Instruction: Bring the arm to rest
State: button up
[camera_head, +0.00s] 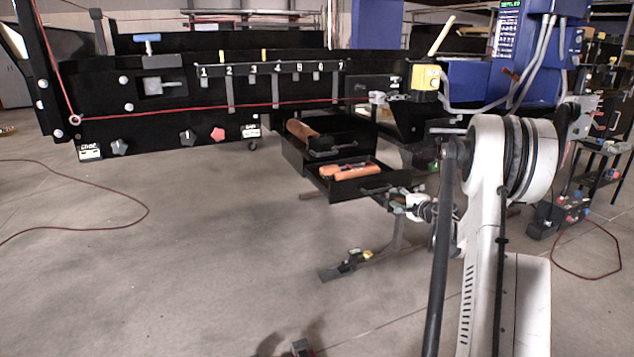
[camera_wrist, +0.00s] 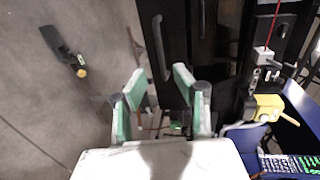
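My gripper (camera_wrist: 160,85) shows in the wrist view as two fingers with green pads. They stand apart, with nothing held between them. In the head view my white arm (camera_head: 483,240) rises at the right and bends down behind itself. Its wrist end (camera_head: 420,208) is partly hidden by the arm and lies just right of the open lower drawer (camera_head: 372,186). In the wrist view, dark drawer fronts with handles (camera_wrist: 160,45) lie beyond the fingertips. I cannot tell the exact gap between fingers and drawer.
The black conveyor (camera_head: 180,100) has numbered slots, knobs and a red cord. The open drawers hold an orange-brown roll (camera_head: 301,130) and orange tools (camera_head: 346,170). A yellow box (camera_head: 425,77) and blue cabinet (camera_head: 473,82) stand right. Grey floor (camera_head: 200,250) is clear at left, except a red cable.

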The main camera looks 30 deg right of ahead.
jog(key=shift+a, duration=0.1)
jog(key=a+r+n+g+y, duration=0.25)
jog(key=a+r, duration=0.35)
jog(key=a, duration=0.7)
jog(key=a+r+n+g+y, duration=0.1)
jog(key=a+r+n, duration=0.4)
jog(key=a, duration=0.8)
jog(key=s+a+r+n+g, duration=0.1)
jog(key=s+a+r+n, duration=0.1)
jog(key=s+a, duration=0.5)
jog(key=s+a+r+n+g, duration=0.15)
jog(key=s+a, duration=0.25)
jog(key=a, duration=0.5)
jog(key=s+a+f+n+g, duration=0.1)
jog(key=s+a+f+n, duration=0.2)
jog(key=s, duration=0.5)
jog(key=s+a+n+h, duration=0.1)
jog(key=s+a+n, duration=0.1)
jog(key=s+a, duration=0.45)
jog(key=s+a+f+n+g, duration=0.1)
jog(key=s+a+f+n, duration=0.15)
jog(key=s, duration=0.75)
notch_tip(320, 180, up, 16)
jog(key=p, duration=1.6)
jog(key=shift+a+r+n, duration=0.15)
jog(key=shift+a+n, duration=0.2)
jog(key=shift+n, duration=0.1)
jog(key=shift+s+h, duration=0.1)
jog(key=shift+h, duration=0.15)
